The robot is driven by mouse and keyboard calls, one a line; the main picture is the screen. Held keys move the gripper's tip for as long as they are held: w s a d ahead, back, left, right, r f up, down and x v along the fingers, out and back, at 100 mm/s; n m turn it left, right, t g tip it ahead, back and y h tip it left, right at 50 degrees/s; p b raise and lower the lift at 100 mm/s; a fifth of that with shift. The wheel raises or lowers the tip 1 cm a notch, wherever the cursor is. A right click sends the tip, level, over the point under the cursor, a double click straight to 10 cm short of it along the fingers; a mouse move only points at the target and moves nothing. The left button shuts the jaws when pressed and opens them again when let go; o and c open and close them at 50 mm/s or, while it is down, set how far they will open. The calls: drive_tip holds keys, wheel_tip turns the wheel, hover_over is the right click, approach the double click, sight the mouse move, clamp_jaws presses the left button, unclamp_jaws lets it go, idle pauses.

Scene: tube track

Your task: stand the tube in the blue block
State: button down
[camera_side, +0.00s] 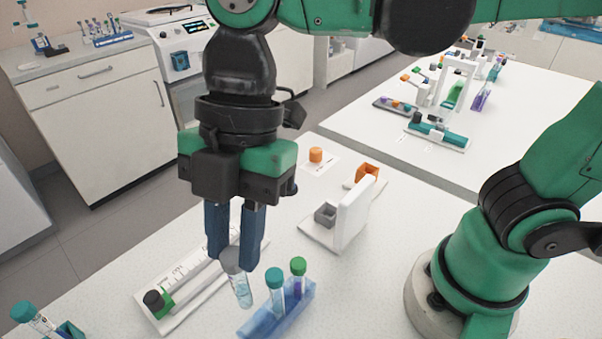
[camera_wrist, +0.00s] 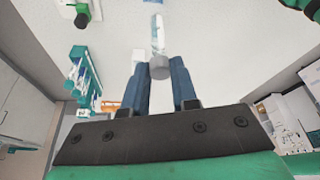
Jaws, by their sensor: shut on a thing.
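My gripper (camera_side: 234,256) points down with its two blue fingers shut on the grey cap of a clear tube (camera_side: 242,290). The tube hangs below the fingers, leaning slightly in the side view; pale blue content shows in it. Its grey cap and clear body also show between the fingers in the wrist view (camera_wrist: 158,45). The blue block (camera_side: 262,324) lies just right of the tube in the side view. Two other tubes, one teal-capped (camera_side: 275,288) and one green-capped (camera_side: 298,274), stand in it. The tube is outside the block; its height above the table is hard to tell.
A white tray with a scale (camera_side: 185,277) and a dark-capped green piece lies left of the tube. A white stand (camera_side: 350,215) with grey and orange holders is behind, near an orange cap (camera_side: 316,155). Another teal-capped tube (camera_side: 32,316) stands at the front left.

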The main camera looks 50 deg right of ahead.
drive_tip(key=shift+f, duration=2.45)
drive_tip(key=shift+f, duration=0.2)
drive_tip(key=shift+f, duration=0.4)
drive_tip(key=shift+f, duration=0.45)
drive_tip(key=shift+f, duration=0.5)
drive_tip(key=shift+f, duration=0.1)
drive_tip(key=shift+f, duration=0.55)
